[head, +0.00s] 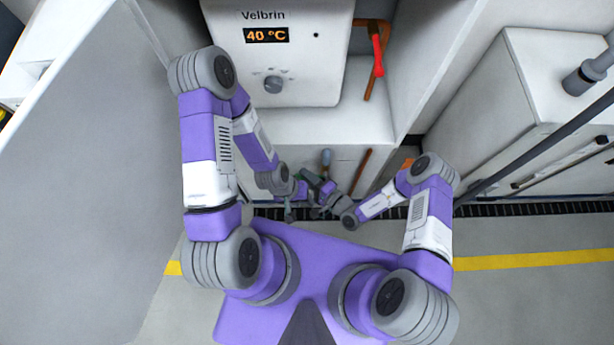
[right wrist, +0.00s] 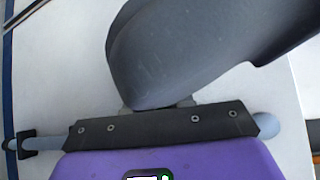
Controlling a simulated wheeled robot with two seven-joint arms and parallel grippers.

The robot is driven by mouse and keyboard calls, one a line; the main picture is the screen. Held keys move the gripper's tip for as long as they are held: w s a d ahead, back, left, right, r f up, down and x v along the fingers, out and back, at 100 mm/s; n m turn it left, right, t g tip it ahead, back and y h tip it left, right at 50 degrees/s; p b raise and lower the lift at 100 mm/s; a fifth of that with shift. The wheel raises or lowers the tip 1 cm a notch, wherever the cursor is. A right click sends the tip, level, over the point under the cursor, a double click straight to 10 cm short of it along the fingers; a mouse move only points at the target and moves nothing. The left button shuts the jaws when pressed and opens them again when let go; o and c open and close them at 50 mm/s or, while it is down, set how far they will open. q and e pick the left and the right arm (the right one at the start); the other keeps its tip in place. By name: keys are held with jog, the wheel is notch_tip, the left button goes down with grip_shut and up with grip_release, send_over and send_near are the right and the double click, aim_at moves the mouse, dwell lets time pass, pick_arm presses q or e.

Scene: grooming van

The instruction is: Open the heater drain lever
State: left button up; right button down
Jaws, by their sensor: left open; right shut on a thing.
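The white Velbrin heater (head: 285,85) hangs at the back. Below it, a light blue-grey lever (head: 326,156) shows its rounded upper end against the white panel. In the right wrist view this lever (right wrist: 266,127) is a rod lying across the picture, with a black bracket at its left end. My right gripper (head: 318,188) is shut on it; a dark jaw covers the rod's middle. My left gripper (head: 290,211) is open, lower and to the left, apparently holding nothing. The lever's lower part is hidden by the grippers in the head view.
A red handle (head: 377,56) sits on a copper pipe right of the heater. Another copper pipe (head: 361,172) stands close right of the lever. A white cabinet (head: 560,75) and a grey panel (head: 80,160) flank the bay. The bay's shelf (head: 310,125) is clear.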

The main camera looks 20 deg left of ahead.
jog(key=shift+d+r+m+t+y+b, duration=0.25)
jog(key=shift+r+m+t+y+b, duration=0.4)
jog(key=shift+m+y, duration=0.4)
jog(key=shift+w+d+r+m+t+y+b, duration=0.1)
jog(key=shift+d+r+m+t+y+b, duration=0.1)
jog(key=shift+r+m+t+y+b, duration=0.4)
jog(key=shift+w+d+r+m+t+y+b, duration=0.15)
jog(key=shift+r+m+t+y, duration=0.15)
jog(key=shift+m, duration=0.55)
jog(key=shift+s+r, duration=0.1)
jog(key=c, duration=1.1)
grip_release()
jog(key=p+v, duration=0.1)
jog(key=v, duration=0.6)
jog(key=shift+s+d, duration=0.2)
jog(key=shift+d, duration=0.05)
